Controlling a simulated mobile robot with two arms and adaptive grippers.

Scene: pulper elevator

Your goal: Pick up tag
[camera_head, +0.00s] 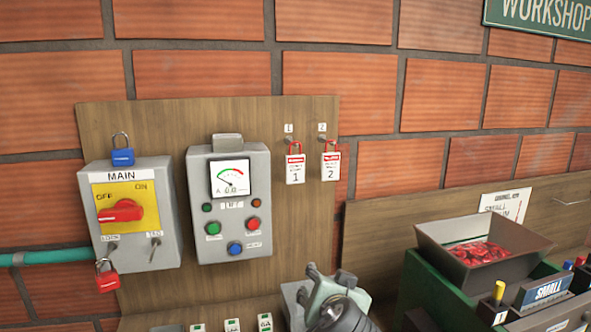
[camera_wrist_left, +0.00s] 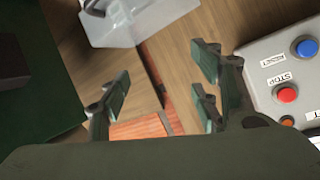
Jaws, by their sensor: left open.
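Two white tags with red tops hang side by side from hooks on the wooden backboard in the head view: tag 1 (camera_head: 295,170) and tag 2 (camera_head: 331,167). My left gripper (camera_head: 328,277) is low in front of the board, below the tags and apart from them. In the left wrist view its fingers (camera_wrist_left: 160,90) are spread with nothing between them. I cannot make out a tag in the wrist view. My right gripper is not in view.
The grey meter box (camera_head: 230,200) is left of the tags, with the MAIN switch box (camera_head: 130,215) further left. A blue padlock (camera_head: 122,155) and a red padlock (camera_head: 107,277) are on the latter. A tray (camera_head: 440,235) of red pieces stands right.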

